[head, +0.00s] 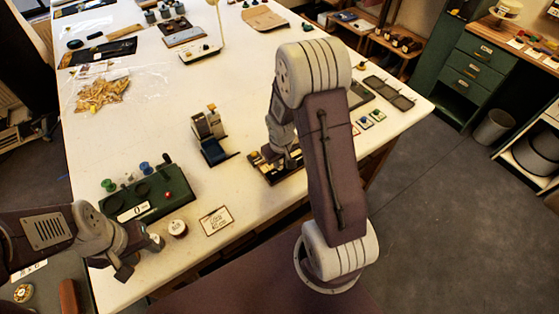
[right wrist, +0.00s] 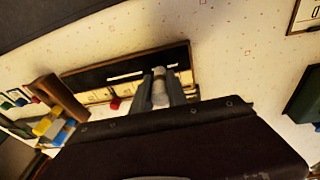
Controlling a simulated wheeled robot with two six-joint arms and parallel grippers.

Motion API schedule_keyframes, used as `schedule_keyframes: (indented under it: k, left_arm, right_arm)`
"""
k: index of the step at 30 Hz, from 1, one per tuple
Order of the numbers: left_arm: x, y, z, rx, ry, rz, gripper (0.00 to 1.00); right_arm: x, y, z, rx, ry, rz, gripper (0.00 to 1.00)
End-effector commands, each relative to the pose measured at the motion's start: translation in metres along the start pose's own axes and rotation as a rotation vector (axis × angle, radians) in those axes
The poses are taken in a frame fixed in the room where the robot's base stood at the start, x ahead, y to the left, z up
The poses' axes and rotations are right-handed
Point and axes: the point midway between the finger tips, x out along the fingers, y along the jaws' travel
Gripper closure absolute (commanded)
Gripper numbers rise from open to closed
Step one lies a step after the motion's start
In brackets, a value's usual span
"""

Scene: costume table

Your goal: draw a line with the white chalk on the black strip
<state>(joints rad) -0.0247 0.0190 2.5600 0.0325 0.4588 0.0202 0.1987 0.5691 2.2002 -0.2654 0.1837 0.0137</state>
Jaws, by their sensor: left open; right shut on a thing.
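The black strip (right wrist: 98,75) lies on a low wooden board in the right wrist view. A white mark (right wrist: 126,75) runs along part of it. My right gripper (right wrist: 158,74) is shut on a pale cylinder, the white chalk (right wrist: 158,88), over the strip. I cannot tell whether the chalk tip touches the strip. In the head view my right gripper (head: 287,160) is over the same board (head: 263,171), which my arm partly hides. My left gripper (head: 141,259) is open and empty near the table's front left edge.
A small red piece (right wrist: 115,103) lies at the board's near side. Yellow and blue items (right wrist: 50,127) stand to its left.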

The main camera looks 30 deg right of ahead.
Motion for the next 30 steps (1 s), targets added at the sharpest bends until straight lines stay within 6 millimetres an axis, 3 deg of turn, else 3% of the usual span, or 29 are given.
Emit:
schedule_keyframes:
  k: [12, 23, 30]
  left_arm:
    - [-0.014, 0.0, -0.002, 0.0, 0.0, 0.0, 0.59]
    - [-0.015, 0.0, -0.002, 0.0, 0.0, 0.0, 0.59]
    - [-0.026, 0.001, -0.003, 0.0, 0.0, 0.0, 0.59]
  right_arm:
    - [0.002, 0.018, 0.0, 0.001, 0.0, 0.0, 1.0]
    - [0.003, 0.02, 0.0, 0.001, -0.001, 0.0, 1.0]
    - [0.001, 0.029, 0.0, 0.003, -0.002, 0.0, 1.0]
